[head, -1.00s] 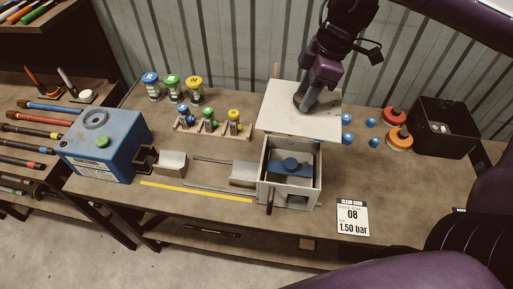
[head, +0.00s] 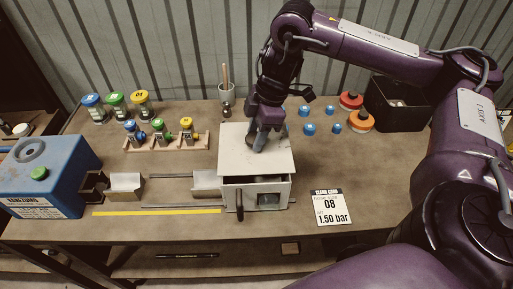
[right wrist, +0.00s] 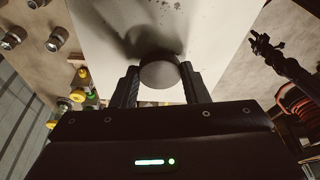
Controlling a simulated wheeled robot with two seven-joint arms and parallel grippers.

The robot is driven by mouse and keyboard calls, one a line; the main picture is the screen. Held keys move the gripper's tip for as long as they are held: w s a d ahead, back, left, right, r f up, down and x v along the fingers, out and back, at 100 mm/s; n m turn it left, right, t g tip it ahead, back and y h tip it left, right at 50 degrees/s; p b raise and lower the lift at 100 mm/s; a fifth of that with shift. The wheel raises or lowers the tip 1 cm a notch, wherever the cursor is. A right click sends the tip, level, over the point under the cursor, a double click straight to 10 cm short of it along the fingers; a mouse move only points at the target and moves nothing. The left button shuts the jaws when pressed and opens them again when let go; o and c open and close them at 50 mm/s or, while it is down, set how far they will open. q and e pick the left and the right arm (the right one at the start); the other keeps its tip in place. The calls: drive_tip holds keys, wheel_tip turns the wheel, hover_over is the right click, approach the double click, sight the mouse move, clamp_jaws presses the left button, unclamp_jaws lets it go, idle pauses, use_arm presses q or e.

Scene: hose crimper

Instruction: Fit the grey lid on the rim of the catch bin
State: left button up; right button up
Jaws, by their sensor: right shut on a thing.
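The grey lid (head: 233,150) is a flat light plate with a dark round knob. My right gripper (head: 259,140) is shut on the knob (right wrist: 160,74), which shows between the fingers in the right wrist view. The lid is over the back part of a grey box (head: 284,195), which has a front window and a dark handle. A dark strip of the box's opening shows along the front, below the lid's near edge. I cannot tell whether the lid touches the rim. The box's inside is mostly hidden. My left gripper is not in view.
A black bin (head: 399,118) stands at the back right, near orange and red discs (head: 360,121) and several blue caps (head: 309,130). Racked fittings (head: 163,142) and jars (head: 116,103) stand left of the lid. A blue machine (head: 50,180) is far left. A card (head: 330,208) lies front right.

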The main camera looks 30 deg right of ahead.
wheel_tip(320, 180, down, 4)
drive_tip(key=shift+r+b, duration=0.15)
drive_tip(key=shift+b, duration=0.6)
drive_tip(key=shift+f, duration=0.3)
drive_tip(key=o, duration=1.1)
